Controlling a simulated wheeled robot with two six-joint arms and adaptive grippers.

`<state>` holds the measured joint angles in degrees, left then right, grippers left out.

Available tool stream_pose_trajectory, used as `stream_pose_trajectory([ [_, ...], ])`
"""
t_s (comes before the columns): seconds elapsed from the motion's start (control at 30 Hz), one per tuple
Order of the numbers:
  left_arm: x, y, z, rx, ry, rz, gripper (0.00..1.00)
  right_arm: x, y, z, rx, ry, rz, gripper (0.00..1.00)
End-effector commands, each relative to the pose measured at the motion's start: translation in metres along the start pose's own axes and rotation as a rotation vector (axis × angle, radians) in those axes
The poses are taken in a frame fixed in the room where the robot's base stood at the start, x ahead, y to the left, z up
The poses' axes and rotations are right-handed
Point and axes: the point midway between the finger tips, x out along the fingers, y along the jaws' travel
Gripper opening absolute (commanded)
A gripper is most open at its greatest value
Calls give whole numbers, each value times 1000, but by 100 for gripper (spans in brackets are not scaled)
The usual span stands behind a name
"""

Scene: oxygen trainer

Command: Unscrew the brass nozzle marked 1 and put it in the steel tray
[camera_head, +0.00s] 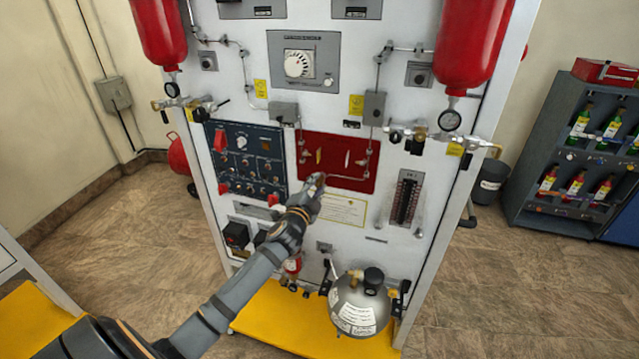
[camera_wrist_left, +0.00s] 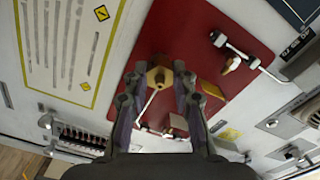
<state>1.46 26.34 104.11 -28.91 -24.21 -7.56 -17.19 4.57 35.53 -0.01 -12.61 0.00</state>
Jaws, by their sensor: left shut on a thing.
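My left gripper (camera_head: 316,182) reaches from the lower left to the lower left part of the red panel (camera_head: 334,142) on the white trainer. In the left wrist view, the left gripper (camera_wrist_left: 159,78) is shut on a brass nozzle (camera_wrist_left: 158,76) with a hexagonal end, in front of the red panel (camera_wrist_left: 205,30). I cannot read a number on it, nor tell whether it still touches its pipe. Another brass fitting (camera_wrist_left: 231,65) sits on a pipe at the panel's right in the wrist view. I do not see a steel tray. My right gripper is not in view.
A blue switch panel (camera_head: 245,145) is left of the red panel, with a flow gauge block (camera_head: 405,200) at right. A grey tank (camera_head: 360,305) stands on the yellow base (camera_head: 275,325). A bottle rack (camera_head: 550,195) stands at right.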

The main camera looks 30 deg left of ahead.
Motion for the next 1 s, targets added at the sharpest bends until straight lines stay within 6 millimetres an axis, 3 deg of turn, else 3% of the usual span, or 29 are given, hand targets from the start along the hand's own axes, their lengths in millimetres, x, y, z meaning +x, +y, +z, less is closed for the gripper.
stream_pose_trajectory([
  [0.3, 0, 2, 1, -284, 1, -1, 0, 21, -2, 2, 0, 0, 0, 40],
  [0.87, 0, 0, 0, -400, 2, -1, 0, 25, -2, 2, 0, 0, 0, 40],
  [0.9, 0, 0, 0, -400, 2, -1, 28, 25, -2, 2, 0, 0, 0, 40],
  [1.0, 0, 0, 0, -399, 1, -1, 42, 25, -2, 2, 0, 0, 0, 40],
])
